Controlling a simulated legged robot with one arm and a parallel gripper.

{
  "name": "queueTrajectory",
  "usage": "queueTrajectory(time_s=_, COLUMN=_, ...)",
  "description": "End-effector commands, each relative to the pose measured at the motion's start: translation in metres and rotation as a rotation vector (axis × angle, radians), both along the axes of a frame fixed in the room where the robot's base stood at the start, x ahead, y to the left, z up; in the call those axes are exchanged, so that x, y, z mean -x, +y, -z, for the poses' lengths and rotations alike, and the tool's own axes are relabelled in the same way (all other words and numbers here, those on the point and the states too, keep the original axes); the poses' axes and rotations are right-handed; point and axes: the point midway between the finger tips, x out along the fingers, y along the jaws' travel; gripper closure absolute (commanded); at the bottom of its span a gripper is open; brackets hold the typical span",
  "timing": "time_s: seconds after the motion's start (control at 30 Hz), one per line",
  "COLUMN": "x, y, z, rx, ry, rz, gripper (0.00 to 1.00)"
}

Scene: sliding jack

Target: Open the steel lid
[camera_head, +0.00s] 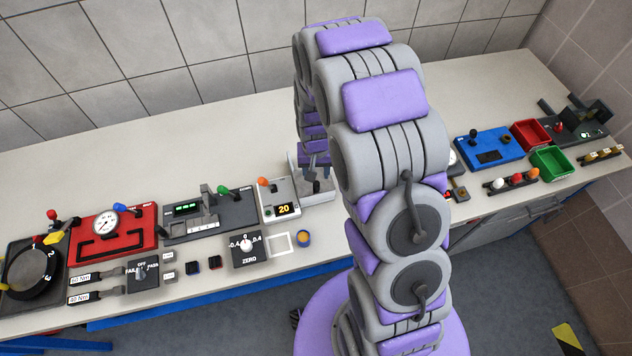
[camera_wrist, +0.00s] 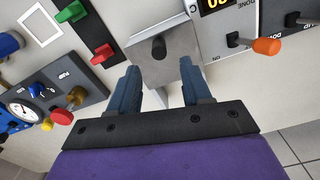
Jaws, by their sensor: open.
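The steel lid (camera_wrist: 150,80) is a grey metal plate with a dark round knob (camera_wrist: 158,48), in the top middle of the wrist view. In the head view, the steel box (camera_head: 322,193) stands on the bench, partly hidden behind my arm. My gripper (camera_wrist: 162,82) is open, its two blue-grey fingers spread on either side of the lid's lower part in the wrist view. The knob is ahead of the fingertips, roughly centred between them. Nothing is held. In the head view my gripper (camera_head: 315,162) is just over the box, mostly hidden.
A device with a yellow display and orange lever (camera_head: 280,203) stands close left of the box. In the wrist view, a panel with red and green handles (camera_wrist: 101,38) and a gauge unit (camera_wrist: 30,110) lie left. Bare bench (camera_head: 170,145) lies behind the devices.

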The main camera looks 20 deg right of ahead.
Motion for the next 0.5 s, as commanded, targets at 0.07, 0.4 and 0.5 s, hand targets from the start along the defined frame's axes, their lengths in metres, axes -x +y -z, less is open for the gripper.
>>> queueTrajectory(time_s=0.07, x=0.003, y=0.0, z=0.016, rx=0.0, ry=0.008, rz=0.0, gripper=0.52)
queueTrajectory(time_s=0.4, x=0.002, y=0.0, z=0.058, rx=0.0, ry=0.005, rz=0.0, gripper=0.52)
queueTrajectory(time_s=0.5, x=0.001, y=0.0, z=0.064, rx=-0.001, ry=0.003, rz=0.0, gripper=0.52)
